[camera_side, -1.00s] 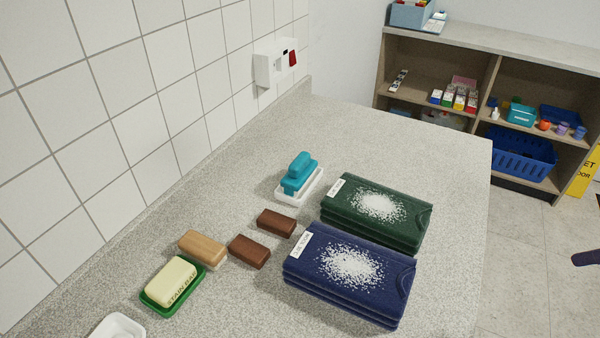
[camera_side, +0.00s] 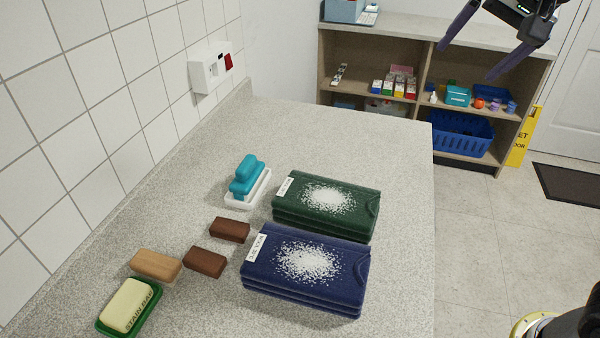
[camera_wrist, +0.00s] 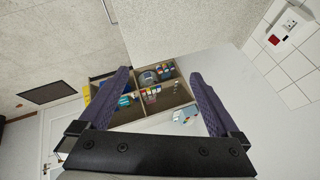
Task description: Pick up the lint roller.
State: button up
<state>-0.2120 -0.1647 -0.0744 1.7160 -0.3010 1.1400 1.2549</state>
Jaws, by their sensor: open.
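I cannot make out a lint roller in either view. A teal handled piece (camera_side: 247,175), perhaps a brush, rests in a white dish (camera_side: 238,200) on the counter near the wall. My gripper (camera_side: 466,63) is at the upper right of the side view, high and well apart from the counter items. Its two purple fingers are spread with nothing between them. In the wrist view my gripper (camera_wrist: 159,73) is open and faces the distant shelf.
Folded green (camera_side: 324,203) and blue (camera_side: 305,268) towels with white specks lie on the speckled counter (camera_side: 330,135). Brown blocks (camera_side: 229,229), a tan block (camera_side: 156,264) and a stain bar (camera_side: 129,304) in a green dish lie left. A shelf unit (camera_side: 375,60) stands behind.

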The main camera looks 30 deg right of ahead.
jog(key=w+a+m, duration=0.1)
jog(key=w+a, duration=0.7)
jog(key=w, duration=0.3)
send_over(247, 166)
jog(key=s+d, duration=0.4)
jog(key=d, duration=0.1)
notch_tip(247, 166, down, 11)
jog(key=s+a+f+n, duration=0.2)
jog(key=a+f, duration=0.5)
jog(key=f, duration=0.1)
jog(key=shift+g+h, duration=0.3)
jog(key=shift+g, duration=0.1)
jog(key=x, duration=0.7)
jog(key=shift+w+f, duration=0.15)
jog(key=shift+w, duration=0.2)
jog(key=shift+x, duration=2.9)
jog(key=shift+w, duration=0.15)
jog(key=c, duration=1.5)
